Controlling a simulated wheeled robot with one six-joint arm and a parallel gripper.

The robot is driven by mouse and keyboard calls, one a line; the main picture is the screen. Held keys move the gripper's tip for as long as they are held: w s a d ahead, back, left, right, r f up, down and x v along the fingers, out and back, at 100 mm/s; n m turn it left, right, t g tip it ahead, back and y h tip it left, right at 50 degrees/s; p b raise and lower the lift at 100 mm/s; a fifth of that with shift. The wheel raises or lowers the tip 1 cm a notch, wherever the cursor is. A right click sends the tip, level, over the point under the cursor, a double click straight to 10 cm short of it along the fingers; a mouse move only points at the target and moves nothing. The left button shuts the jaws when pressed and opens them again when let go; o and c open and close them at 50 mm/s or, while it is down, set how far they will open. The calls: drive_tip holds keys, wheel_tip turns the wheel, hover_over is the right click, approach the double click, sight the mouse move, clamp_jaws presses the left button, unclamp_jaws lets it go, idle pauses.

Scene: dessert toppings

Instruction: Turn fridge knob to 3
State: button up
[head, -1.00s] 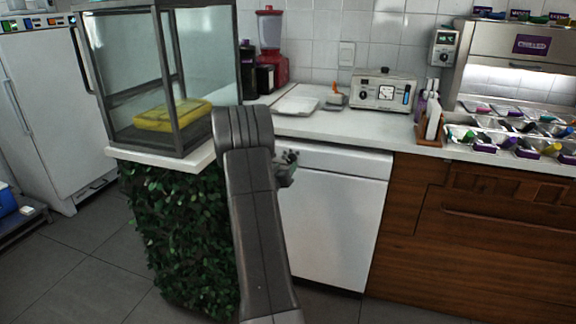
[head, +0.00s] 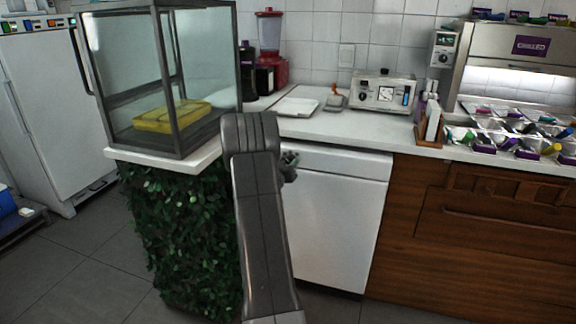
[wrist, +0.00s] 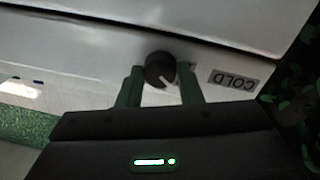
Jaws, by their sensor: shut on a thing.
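The fridge (head: 335,220) is the white-fronted unit under the counter in the head view. Its dark round knob (wrist: 159,66) shows in the wrist view, with a pale pointer mark on its lower part. An upside-down "COLD" label (wrist: 234,79) is to the right of the knob. My gripper (wrist: 160,80) has one green-tinted finger on each side of the knob and is shut on it. In the head view my gripper (head: 289,165) is at the fridge's upper left, mostly hidden behind my arm. Numbers around the knob cannot be read.
A leafy green stand (head: 180,235) with a glass case (head: 170,75) on it is close to the left of my arm. The white counter (head: 345,126) above the fridge holds a tray (head: 297,107) and a metal appliance (head: 383,92). Open floor lies at left.

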drive_tip(key=m+b, duration=0.2)
drive_tip(key=m, duration=0.2)
drive_tip(key=shift+m+y+b, duration=0.3)
drive_tip(key=shift+m+b, duration=0.55)
drive_tip(key=shift+m, duration=1.35)
drive_tip(key=o, duration=1)
drive_tip(key=shift+c, duration=0.2)
drive_tip(key=shift+r, duration=0.1)
drive_tip(key=p+v, duration=0.1)
drive_tip(key=v, duration=1.2)
drive_tip(key=shift+s+a, duration=0.2)
drive_tip(key=shift+s, duration=0.15)
